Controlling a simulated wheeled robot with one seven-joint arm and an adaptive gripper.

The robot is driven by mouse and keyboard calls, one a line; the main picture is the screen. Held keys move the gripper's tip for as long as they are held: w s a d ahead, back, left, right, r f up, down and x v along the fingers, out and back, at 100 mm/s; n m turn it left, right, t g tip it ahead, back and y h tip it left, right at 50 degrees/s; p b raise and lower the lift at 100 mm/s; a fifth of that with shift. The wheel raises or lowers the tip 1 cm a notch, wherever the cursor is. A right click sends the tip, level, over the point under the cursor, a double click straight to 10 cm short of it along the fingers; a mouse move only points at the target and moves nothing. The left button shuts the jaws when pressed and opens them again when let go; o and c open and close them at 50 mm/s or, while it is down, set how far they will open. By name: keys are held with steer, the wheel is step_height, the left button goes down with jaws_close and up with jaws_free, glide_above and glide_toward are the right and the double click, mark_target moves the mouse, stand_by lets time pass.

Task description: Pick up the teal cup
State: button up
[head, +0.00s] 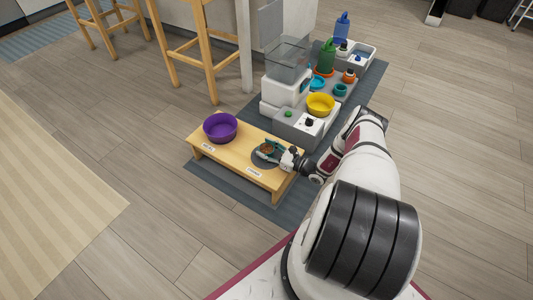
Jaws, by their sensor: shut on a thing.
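My gripper (281,153) is low over the right end of the wooden stand (225,164). It is shut on a small teal thing with brown in it (267,149), which looks like a teal cup; my fingers partly hide it. I cannot tell whether the held thing touches the stand. A second small teal cup-like thing (340,90) stands farther back on the grey mat, away from my gripper.
A purple bowl (221,127) sits on the stand's left end. Wooden stools (207,66) stand back left. The floor at left is clear.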

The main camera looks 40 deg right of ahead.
mark_target(267, 143)
steer(key=shift+r, duration=0.1)
steer(key=shift+r+p, duration=0.45)
steer(key=shift+r, duration=0.05)
step_height(267, 143, up, 3)
steer(key=shift+s+d+f+p, duration=0.1)
steer(key=shift+s+p, duration=0.05)
steer(key=shift+p, duration=0.85)
steer(key=s+r+p, duration=0.1)
steer(key=s+p, duration=0.3)
steer(key=s, duration=1.1)
steer(key=shift+s+d, duration=0.35)
steer(key=shift+d, duration=0.05)
